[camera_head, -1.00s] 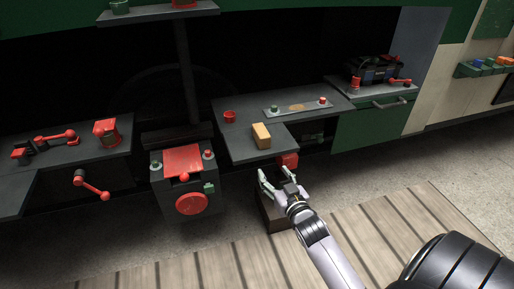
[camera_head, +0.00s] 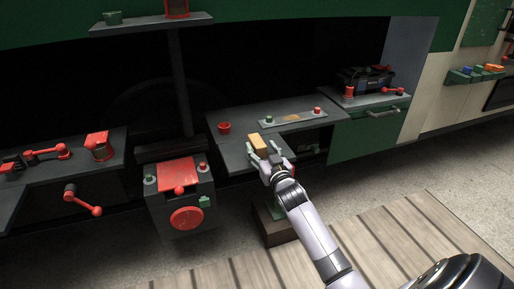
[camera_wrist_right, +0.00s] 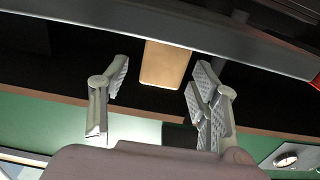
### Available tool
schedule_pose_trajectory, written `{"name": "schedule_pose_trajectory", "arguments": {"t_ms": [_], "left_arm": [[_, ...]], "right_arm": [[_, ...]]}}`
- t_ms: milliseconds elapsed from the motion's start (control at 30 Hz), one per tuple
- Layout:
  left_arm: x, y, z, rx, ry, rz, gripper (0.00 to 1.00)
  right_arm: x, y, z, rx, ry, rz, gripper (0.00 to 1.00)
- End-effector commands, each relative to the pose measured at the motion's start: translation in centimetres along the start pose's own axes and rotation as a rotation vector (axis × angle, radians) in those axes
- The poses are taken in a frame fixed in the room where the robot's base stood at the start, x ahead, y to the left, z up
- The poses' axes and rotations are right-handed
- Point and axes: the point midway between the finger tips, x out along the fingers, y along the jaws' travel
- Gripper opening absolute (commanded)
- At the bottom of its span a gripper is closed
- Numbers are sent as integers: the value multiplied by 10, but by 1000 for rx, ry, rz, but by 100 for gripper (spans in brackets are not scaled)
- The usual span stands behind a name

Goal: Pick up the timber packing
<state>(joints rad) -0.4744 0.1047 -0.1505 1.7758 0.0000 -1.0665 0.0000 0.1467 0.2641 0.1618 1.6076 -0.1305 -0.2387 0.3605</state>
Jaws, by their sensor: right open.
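The timber packing is a tan wooden block (camera_head: 257,143) lying on the dark grey shelf (camera_head: 232,152) near its front edge. In the right wrist view the block (camera_wrist_right: 166,65) shows between and beyond the two fingers. My right gripper (camera_head: 263,153) is open and close in front of the block. In the wrist view my right gripper (camera_wrist_right: 158,88) has its fingers spread on either side of the block, with nothing held. Whether the fingers touch the block I cannot tell. My left gripper is not in view.
A red cup-shaped part (camera_head: 224,127) and a grey plate (camera_head: 293,118) with green and red knobs are on the same shelf behind the block. A red-topped control box (camera_head: 179,190) stands to the left. A dark box (camera_head: 272,226) is on the floor below.

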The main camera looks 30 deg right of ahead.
Motion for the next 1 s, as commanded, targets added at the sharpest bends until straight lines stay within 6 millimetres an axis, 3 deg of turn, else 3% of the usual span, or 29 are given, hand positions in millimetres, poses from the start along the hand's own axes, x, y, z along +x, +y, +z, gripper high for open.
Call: {"name": "schedule_pose_trajectory", "arguments": {"t_ms": [300,567,1000], "left_arm": [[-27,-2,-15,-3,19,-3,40],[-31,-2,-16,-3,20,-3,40],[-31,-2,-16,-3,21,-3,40]], "right_arm": [[44,0,0,0,1,1,57],[47,0,-1,0,0,0,57],[47,0,0,0,0,0,29]]}}
